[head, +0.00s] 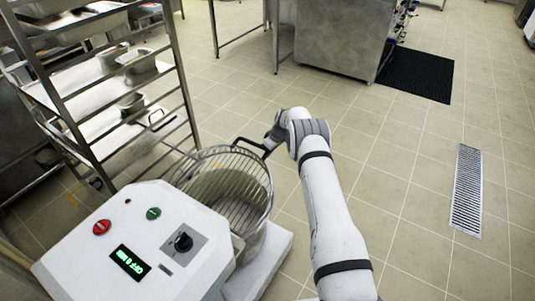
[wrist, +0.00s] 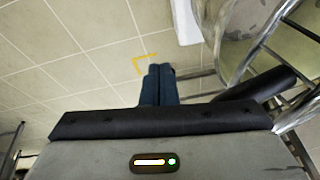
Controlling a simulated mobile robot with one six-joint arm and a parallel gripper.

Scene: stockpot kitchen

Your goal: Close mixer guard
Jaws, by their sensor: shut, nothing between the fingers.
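The mixer (head: 150,240) stands at the lower left of the head view, with a white top panel. Its wire guard (head: 262,178) shows as curved metal bars around the upper part of the bowl (head: 215,187). A dark handle (head: 250,145) sticks out from the guard's far edge. My gripper (head: 268,139) is beside this handle, partly hidden by my arm. In the wrist view my gripper (wrist: 160,70) is shut and empty. The dark handle (wrist: 265,83) lies to its right, joined to the guard's bars (wrist: 268,35). The shiny bowl (wrist: 235,45) is behind them.
A metal rack (head: 180,75) with trays and pans stands left of the mixer. The panel carries a red button (head: 102,227), a green button (head: 153,213) and a black knob (head: 183,242). A steel cabinet (head: 335,45) stands at the back. The tiled floor on the right is open.

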